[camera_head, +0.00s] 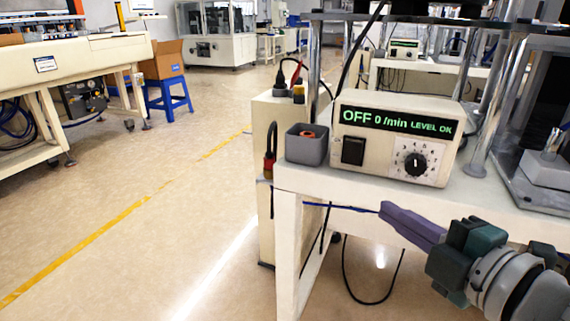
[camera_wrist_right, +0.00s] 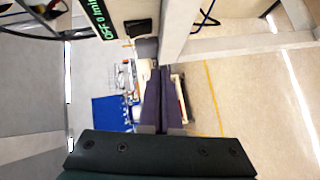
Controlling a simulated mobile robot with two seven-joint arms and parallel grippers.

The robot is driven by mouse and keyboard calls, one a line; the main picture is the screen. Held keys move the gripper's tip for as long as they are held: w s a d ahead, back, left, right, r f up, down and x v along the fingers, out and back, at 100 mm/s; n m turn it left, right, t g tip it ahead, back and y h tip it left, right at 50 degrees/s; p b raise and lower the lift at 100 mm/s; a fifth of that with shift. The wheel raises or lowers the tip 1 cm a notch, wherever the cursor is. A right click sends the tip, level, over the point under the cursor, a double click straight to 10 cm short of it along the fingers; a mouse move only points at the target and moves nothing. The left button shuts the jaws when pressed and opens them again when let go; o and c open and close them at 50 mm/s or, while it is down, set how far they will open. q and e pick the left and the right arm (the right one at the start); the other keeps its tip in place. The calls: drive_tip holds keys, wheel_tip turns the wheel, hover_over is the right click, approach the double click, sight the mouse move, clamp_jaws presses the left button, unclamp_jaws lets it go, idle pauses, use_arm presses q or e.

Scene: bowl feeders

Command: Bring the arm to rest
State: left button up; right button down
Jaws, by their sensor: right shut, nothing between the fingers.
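My right gripper (camera_head: 386,212) comes in from the lower right in the head view, in front of the white table's (camera_head: 290,182) front edge and below the controller box. Its purple fingers are shut with nothing between them. In the right wrist view the closed fingers (camera_wrist_right: 160,85) stand at the middle, pointing away from the dark green gripper body. My left gripper is not in view.
A cream controller box (camera_head: 395,172) reading "OFF 0 /min LEVEL OK" stands on the table. A grey bin (camera_head: 306,150) with an orange part inside is left of it. Open floor (camera_head: 140,225) lies to the left. A bowl feeder stand (camera_head: 540,185) is at the right.

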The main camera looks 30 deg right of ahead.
drive_tip(key=s+r+m+g+h+p, duration=0.3)
drive_tip(key=r+m+g+p, duration=0.2)
drive_tip(key=r+m+p, duration=0.65)
drive_tip(key=s+a+r+m+g+y+p, duration=0.2)
drive_tip(key=s+a+r+g+y+p, duration=0.2)
drive_tip(key=s+a+r+g+p, duration=0.65)
wheel_tip(320, 180, up, 38)
drive_tip(key=s+t+p, duration=0.2)
drive_tip(key=t+p, duration=0.1)
drive_tip(key=p, duration=3.8)
drive_tip(key=shift+s+a, duration=0.15)
drive_tip(key=shift+s, duration=0.25)
